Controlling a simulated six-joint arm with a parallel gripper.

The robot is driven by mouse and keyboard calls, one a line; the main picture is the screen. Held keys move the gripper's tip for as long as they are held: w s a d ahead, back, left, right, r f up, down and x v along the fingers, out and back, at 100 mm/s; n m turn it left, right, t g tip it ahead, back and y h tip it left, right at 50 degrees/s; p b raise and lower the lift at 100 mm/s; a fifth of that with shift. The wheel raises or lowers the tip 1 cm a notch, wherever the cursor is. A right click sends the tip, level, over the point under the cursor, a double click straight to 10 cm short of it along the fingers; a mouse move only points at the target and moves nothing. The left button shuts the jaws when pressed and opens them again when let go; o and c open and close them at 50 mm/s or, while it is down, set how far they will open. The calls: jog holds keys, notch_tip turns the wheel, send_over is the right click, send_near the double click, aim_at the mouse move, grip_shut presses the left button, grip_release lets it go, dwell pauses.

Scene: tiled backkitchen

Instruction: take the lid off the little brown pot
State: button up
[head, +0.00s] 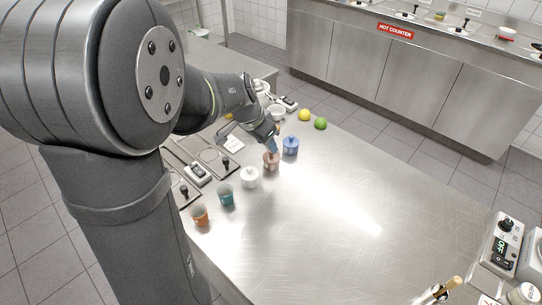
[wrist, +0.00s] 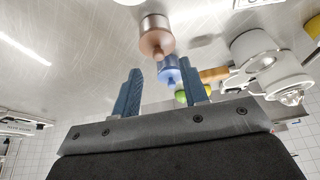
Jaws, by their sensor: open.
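The little brown pot (head: 271,161) stands upright on the steel counter. Its lid (wrist: 157,43) sits on it, with a small knob, as the wrist view shows. My gripper (head: 273,146) is just above and behind the pot in the head view, and partly covers its top. In the wrist view my gripper (wrist: 160,90) has its two blue fingers spread wide and nothing held between them. The brown pot (wrist: 154,24) lies beyond the fingertips there, apart from them.
A blue lidded pot (head: 290,146) stands close right of the brown one, a white lidded pot (head: 250,178) close left. A teal cup (head: 226,195) and an orange cup (head: 200,215) stand nearer. A lemon (head: 304,115) and lime (head: 320,123) lie behind. The counter's right middle is clear.

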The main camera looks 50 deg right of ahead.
aim_at(272, 155)
jog(key=x, duration=0.4)
jog(key=shift+s+f, duration=0.1)
jog(key=shift+f, duration=0.15)
grip_shut()
